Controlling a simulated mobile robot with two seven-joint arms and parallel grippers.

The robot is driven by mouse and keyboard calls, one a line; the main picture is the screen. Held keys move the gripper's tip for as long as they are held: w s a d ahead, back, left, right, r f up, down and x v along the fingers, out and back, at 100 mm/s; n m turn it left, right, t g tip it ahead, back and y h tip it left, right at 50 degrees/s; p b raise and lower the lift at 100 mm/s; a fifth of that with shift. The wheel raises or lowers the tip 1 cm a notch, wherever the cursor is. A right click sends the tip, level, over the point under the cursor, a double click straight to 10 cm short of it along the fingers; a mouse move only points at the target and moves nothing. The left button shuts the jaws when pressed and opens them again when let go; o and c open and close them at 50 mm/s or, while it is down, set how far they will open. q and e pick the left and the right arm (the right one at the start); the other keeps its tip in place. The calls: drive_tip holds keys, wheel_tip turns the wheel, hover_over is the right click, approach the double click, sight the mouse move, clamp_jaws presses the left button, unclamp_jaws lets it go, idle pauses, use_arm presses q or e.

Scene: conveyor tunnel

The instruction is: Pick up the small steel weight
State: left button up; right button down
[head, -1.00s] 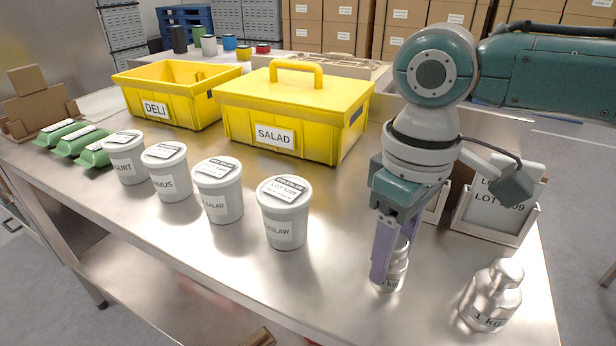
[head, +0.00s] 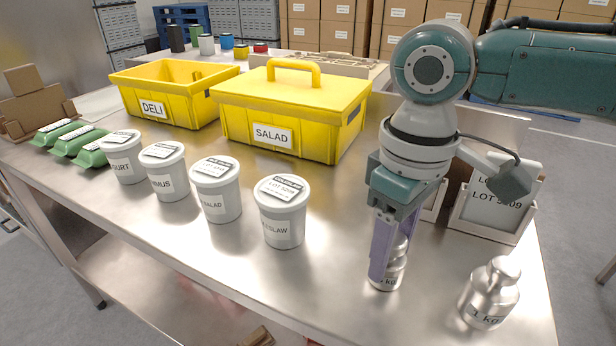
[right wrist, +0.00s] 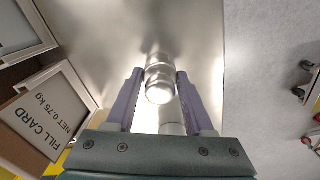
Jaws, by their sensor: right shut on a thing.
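The small steel weight (head: 388,278) is at the right part of the steel table, partly hidden behind my gripper's purple finger. My right gripper (head: 382,262) points down and is shut on it. In the right wrist view the weight's round knob (right wrist: 160,88) shows between the two purple fingers. The weight looks upright; I cannot tell if its base touches the table. A larger steel weight (head: 488,294), marked 1 kg, stands apart to the right, near the table's front right edge. My left gripper is not in view.
Several white tubs (head: 283,212) stand in a row left of my gripper. Behind them are a closed yellow SALAD box (head: 300,120) and an open yellow DELI crate (head: 170,98). Framed cards (head: 492,207) stand behind the larger weight. Bare table lies between the last tub and my gripper.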

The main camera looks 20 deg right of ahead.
wheel_tip(320, 180, up, 20)
drive_tip(key=p, duration=0.3)
drive_tip(key=c, duration=0.9)
unclamp_jaws()
clamp_jaws()
